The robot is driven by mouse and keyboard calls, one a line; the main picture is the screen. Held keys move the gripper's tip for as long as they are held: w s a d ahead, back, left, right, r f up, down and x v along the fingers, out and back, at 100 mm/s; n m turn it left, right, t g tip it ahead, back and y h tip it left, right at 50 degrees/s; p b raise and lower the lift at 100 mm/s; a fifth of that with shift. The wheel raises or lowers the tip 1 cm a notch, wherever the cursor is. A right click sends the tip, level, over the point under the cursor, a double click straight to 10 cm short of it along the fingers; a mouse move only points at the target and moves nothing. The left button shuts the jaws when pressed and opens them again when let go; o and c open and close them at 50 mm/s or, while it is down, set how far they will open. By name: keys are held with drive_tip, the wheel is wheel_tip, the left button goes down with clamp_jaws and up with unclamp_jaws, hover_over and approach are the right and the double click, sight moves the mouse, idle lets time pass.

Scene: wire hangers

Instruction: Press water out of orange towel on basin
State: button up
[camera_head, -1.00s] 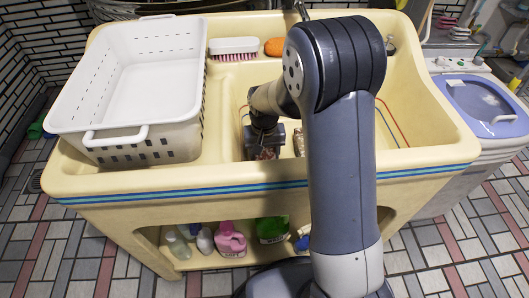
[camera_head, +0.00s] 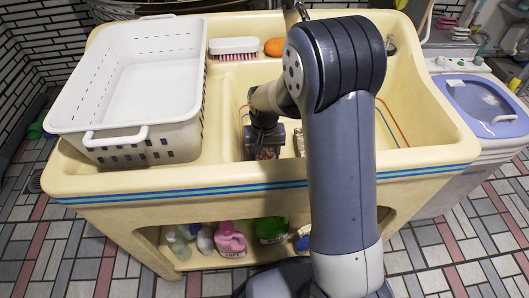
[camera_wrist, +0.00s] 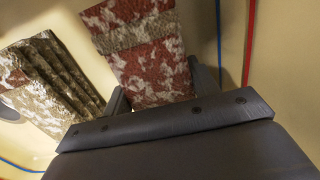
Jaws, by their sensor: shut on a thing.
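My gripper (camera_head: 268,150) is down inside the cream basin (camera_head: 425,150), largely hidden by my arm in the head view. In the wrist view my gripper (camera_wrist: 160,92) is shut on a reddish-and-white patterned towel (camera_wrist: 148,65) with a tan band across it. The towel stands out between the two fingers; its far end is cut off by the frame. A second cloth, olive-brown and white (camera_wrist: 50,80), lies to the left of it in the wrist view, folded and apart from the fingers. Only small patches of cloth show in the head view.
A white perforated basket (camera_head: 170,140) stands on the basin's left side. A brush (camera_head: 234,47) and an orange oval item (camera_head: 274,47) lie on the back ledge. A washing machine (camera_head: 485,105) stands at right. Bottles (camera_head: 230,240) stand on the shelf below.

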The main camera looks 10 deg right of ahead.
idle(0.4)
drive_tip(key=shift+r+p, duration=0.45)
drive_tip(key=shift+r, duration=0.05)
drive_tip(key=shift+s+f+b, duration=0.1)
drive_tip(key=shift+f+b, duration=0.3)
drive_tip(key=shift+f, duration=0.25)
idle(1.8)
drive_tip(key=shift+r+p, duration=0.4)
drive_tip(key=shift+r, duration=0.05)
drive_tip(key=shift+r, duration=0.1)
drive_tip(key=shift+r+p, duration=1.65)
drive_tip(key=shift+r, duration=0.35)
